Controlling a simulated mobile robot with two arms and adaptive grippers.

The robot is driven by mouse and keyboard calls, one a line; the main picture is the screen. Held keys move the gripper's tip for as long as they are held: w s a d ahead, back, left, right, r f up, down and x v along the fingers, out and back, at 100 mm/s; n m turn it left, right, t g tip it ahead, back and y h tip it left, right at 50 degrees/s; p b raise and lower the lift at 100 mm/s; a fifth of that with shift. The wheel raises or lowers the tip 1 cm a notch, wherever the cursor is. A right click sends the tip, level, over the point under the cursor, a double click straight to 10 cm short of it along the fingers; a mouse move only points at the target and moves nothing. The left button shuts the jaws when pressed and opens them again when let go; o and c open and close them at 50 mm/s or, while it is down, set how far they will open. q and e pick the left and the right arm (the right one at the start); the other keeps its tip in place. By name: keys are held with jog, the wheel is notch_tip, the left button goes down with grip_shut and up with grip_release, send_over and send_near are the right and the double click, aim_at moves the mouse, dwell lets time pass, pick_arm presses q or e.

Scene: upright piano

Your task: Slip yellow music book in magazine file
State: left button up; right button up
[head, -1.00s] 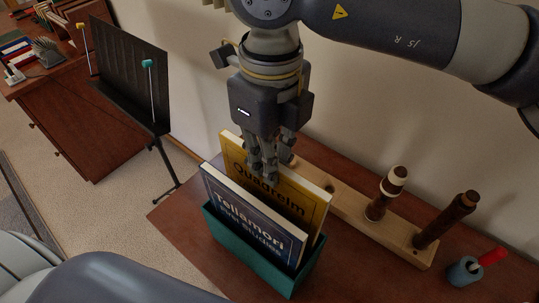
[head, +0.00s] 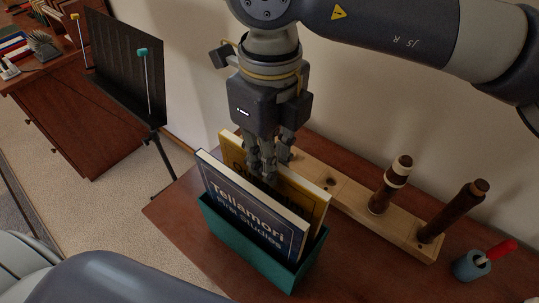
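The yellow music book (head: 313,201) stands upright behind a dark blue book (head: 253,215) titled Tellamori. The blue book stands in the green magazine file (head: 245,244). The yellow book's lower part goes down behind the blue book at the file's back side; its bottom edge is hidden. My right gripper (head: 270,165) points down at the yellow book's top edge, with fingers over its front cover and one behind, and appears shut on it. The fingers cover most of its title. My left gripper is not in view.
A wooden rack (head: 345,203) with upright dark wooden pieces (head: 390,185) stands behind the file along the wall. A blue cup (head: 470,266) with a red item is at the right. A black music stand (head: 126,75) stands at the left.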

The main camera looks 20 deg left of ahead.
jog(key=o, duration=0.5)
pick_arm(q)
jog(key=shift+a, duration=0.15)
pick_arm(e)
jog(key=shift+r, duration=0.2)
notch_tip(320, 180, up, 7)
jog(key=shift+r, duration=0.15)
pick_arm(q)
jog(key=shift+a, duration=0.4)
pick_arm(e)
jog(key=shift+r, duration=0.2)
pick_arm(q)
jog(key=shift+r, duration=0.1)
